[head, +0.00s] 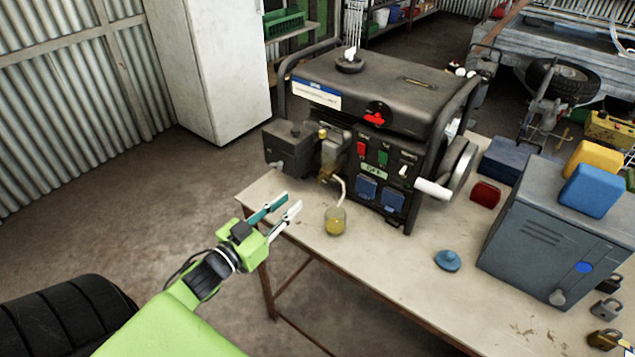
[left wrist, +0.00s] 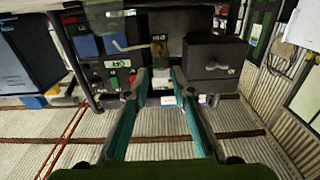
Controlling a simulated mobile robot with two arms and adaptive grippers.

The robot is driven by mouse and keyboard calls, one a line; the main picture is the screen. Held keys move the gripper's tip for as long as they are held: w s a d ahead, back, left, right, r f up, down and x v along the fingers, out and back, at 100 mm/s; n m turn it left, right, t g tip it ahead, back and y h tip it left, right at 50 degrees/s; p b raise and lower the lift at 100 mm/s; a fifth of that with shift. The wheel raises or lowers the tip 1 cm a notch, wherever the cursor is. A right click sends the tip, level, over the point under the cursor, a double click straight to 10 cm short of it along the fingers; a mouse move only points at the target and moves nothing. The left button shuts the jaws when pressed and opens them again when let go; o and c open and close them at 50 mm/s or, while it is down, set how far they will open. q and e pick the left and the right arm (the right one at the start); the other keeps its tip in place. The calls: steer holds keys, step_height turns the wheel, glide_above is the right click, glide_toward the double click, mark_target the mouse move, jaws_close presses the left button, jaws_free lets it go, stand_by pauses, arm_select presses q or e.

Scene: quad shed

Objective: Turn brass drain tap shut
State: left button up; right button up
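The black generator (head: 385,85) stands on the workbench. The small brass drain tap (head: 325,178) is low on its left front, under a grey bowl-like part (head: 333,148). A pale tube runs from there down to a glass jar (head: 335,222) with yellowish liquid. My left gripper (head: 293,200) is open and empty, left of the jar and below-left of the tap, apart from both. In the left wrist view the fingers (left wrist: 162,82) stand apart, pointing toward the generator, which appears upside down; I cannot make out the tap's lever there. My right gripper is not in view.
The workbench (head: 400,270) also holds a blue-grey metal box (head: 545,230), a blue knob-topped lid (head: 448,260), a red block (head: 485,193) and padlocks (head: 606,308). A white cabinet (head: 210,65) stands behind left.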

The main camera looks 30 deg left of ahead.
mark_target(317, 180)
arm_select(q)
steer(key=w, duration=0.3)
steer(key=w+p, duration=0.1)
steer(key=w, duration=0.3)
steer(key=w+d, duration=0.1)
steer(key=w, duration=0.3)
jaws_close()
